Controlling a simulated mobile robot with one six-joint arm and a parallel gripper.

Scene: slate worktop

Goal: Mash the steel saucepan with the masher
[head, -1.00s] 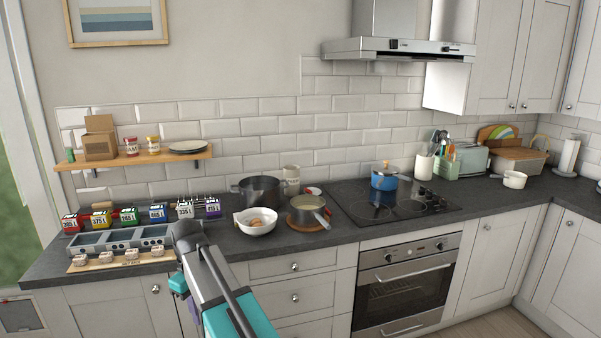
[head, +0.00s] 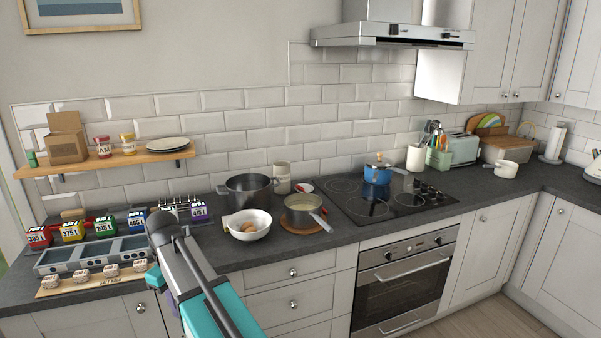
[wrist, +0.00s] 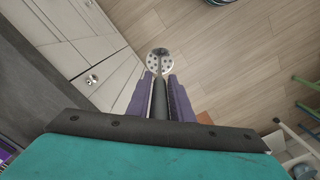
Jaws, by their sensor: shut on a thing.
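My gripper (wrist: 158,80) is shut on the masher's dark handle, between its two purple fingers in the wrist view. The masher's round perforated head (wrist: 160,64) is beyond the fingertips, over the floor and apart from the worktop. The steel saucepan (head: 304,203) stands upright on a round brown mat on the worktop in the head view, its handle pointing toward the front right. Something pale is inside it. My arm is left of the saucepan, at the front edge of the worktop. It hides the gripper and masher in the head view.
A white bowl with eggs (head: 248,229) is just left of the saucepan, and a dark pot (head: 250,191) is behind. The hob (head: 385,202) with a blue pot (head: 378,174) is to the right. Several coloured boxes and a metal tray (head: 95,254) crowd the left worktop.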

